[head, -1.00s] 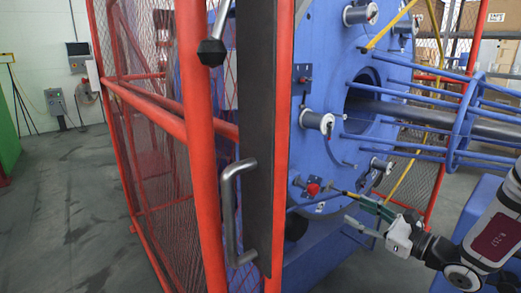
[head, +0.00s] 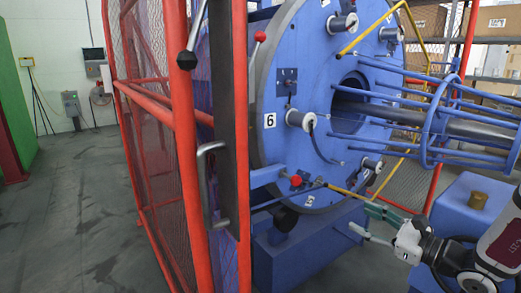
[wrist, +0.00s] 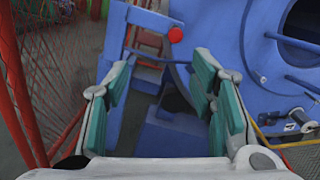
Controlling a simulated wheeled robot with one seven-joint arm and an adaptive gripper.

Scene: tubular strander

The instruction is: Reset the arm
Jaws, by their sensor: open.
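My gripper (head: 366,222) is at the lower right of the head view, in front of the blue strander disc (head: 272,90). Its two fingers with green pads are spread apart. In the wrist view my gripper (wrist: 165,95) is open and nothing is between the pads. A red knob (wrist: 176,35) shows beyond the fingertips there; a red knob also shows on the disc's lower part in the head view (head: 296,181). My gripper appears apart from the machine.
A red cage frame (head: 180,130) with mesh and a metal door handle (head: 207,185) stands left of the disc. Blue rods (head: 450,130) reach out to the right. A blue housing (head: 465,205) is beside my arm. Grey floor (head: 75,210) is clear at left.

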